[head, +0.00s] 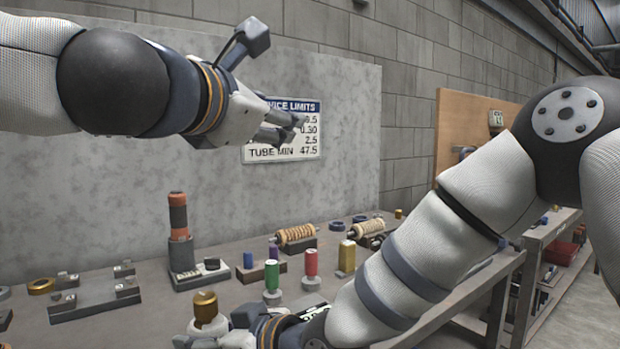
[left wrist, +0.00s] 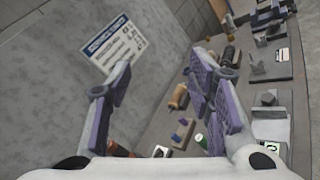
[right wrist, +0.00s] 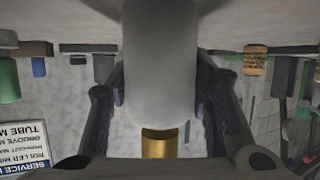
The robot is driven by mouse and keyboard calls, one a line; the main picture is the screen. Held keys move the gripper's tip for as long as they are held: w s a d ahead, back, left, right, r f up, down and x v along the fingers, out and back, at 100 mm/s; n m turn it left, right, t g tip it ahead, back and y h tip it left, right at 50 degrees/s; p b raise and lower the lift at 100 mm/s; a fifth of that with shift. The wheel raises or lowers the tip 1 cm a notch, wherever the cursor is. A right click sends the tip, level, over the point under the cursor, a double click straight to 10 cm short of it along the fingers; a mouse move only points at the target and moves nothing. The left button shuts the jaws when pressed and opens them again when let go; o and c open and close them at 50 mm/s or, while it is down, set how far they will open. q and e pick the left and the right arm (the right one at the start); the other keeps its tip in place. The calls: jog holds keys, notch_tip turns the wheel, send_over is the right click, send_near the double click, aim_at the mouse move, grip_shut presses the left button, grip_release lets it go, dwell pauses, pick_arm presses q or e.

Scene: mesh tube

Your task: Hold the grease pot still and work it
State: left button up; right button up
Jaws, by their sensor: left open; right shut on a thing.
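The grease pot, a grey cylinder with a brass top (head: 205,305), is at the bottom edge of the head view. My right gripper (head: 198,335) is shut on its body from the right, partly cut off by the picture edge. In the right wrist view the grey body (right wrist: 160,70) is between the two fingers, and the brass part (right wrist: 160,143) is below it in that upside-down picture. The pot's base is out of view. My left gripper (head: 288,128) is raised in front of the wall sign, well above the pot. Its fingers are apart and empty (left wrist: 160,100).
The bench (head: 140,320) carries a dark and orange column (head: 180,235), a green cylinder (head: 272,275), a red one (head: 311,262), a brass one (head: 347,256), rollers (head: 296,234) and a grey fixture (head: 95,298). The service limits sign (head: 300,145) is on the panel behind.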

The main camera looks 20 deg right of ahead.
pick_arm(q)
jog(key=d+m+g+h, duration=0.1)
jog(key=m, duration=0.2)
jog(key=s+d+r+m+g+h, duration=0.1)
jog(key=d+m, duration=0.1)
jog(key=m, duration=0.1)
jog(key=s+d+r+m+g+h, duration=0.1)
jog(key=d+m, duration=0.1)
jog(key=m, duration=0.1)
jog(key=shift+m+h, duration=0.3)
jog(key=shift+m, duration=0.1)
